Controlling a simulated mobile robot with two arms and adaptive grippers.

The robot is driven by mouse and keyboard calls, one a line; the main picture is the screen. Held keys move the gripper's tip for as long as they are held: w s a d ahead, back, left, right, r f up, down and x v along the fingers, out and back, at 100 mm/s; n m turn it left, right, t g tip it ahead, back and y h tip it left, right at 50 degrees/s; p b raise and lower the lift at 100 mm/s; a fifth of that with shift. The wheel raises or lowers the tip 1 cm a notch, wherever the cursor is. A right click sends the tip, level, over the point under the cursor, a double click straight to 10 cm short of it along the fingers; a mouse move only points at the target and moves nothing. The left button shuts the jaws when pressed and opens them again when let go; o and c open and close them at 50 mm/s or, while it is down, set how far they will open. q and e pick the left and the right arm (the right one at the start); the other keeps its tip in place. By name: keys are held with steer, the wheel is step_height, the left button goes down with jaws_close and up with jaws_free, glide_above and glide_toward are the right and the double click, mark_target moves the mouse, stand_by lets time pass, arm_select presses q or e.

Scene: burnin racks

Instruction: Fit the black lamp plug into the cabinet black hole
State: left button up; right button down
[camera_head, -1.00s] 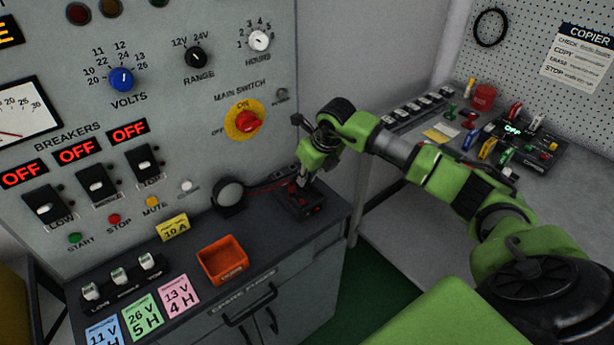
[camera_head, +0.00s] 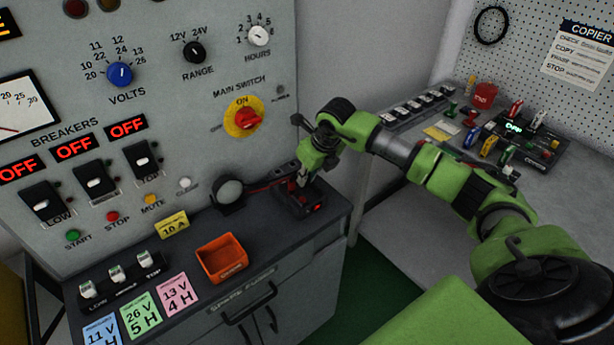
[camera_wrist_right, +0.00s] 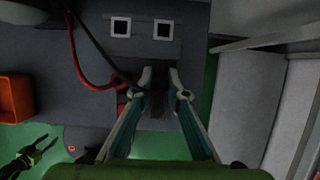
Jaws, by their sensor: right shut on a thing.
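My right gripper (camera_head: 302,180) points down over a black box (camera_head: 315,208) with a red light, at the right end of the cabinet top. In the right wrist view its two fingers (camera_wrist_right: 160,76) are shut on a dark thing between them, probably the black lamp plug (camera_wrist_right: 158,98); its outline is hard to make out. Two square holes with white frames, a left one (camera_wrist_right: 121,27) and a right one (camera_wrist_right: 163,29), lie beyond the fingertips. A black cable and a red cable (camera_wrist_right: 79,65) run near the left finger. My left gripper (camera_wrist_right: 45,146) shows small at the lower left, its fingers apart.
A round black lamp (camera_head: 229,190) stands by the panel, left of the gripper. An orange tray (camera_head: 222,259) and coloured cards lie on the cabinet top (camera_head: 200,308). The cabinet panel (camera_head: 200,110) rises behind. A cluttered side bench (camera_head: 400,215) stands at the right.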

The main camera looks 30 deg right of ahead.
steer(key=c, duration=1.5)
jaws_free()
steer(key=shift+r, duration=0.1)
steer(key=shift+r+p, duration=1.65)
steer(key=shift+r, duration=1.05)
steer(key=shift+s+f, duration=0.1)
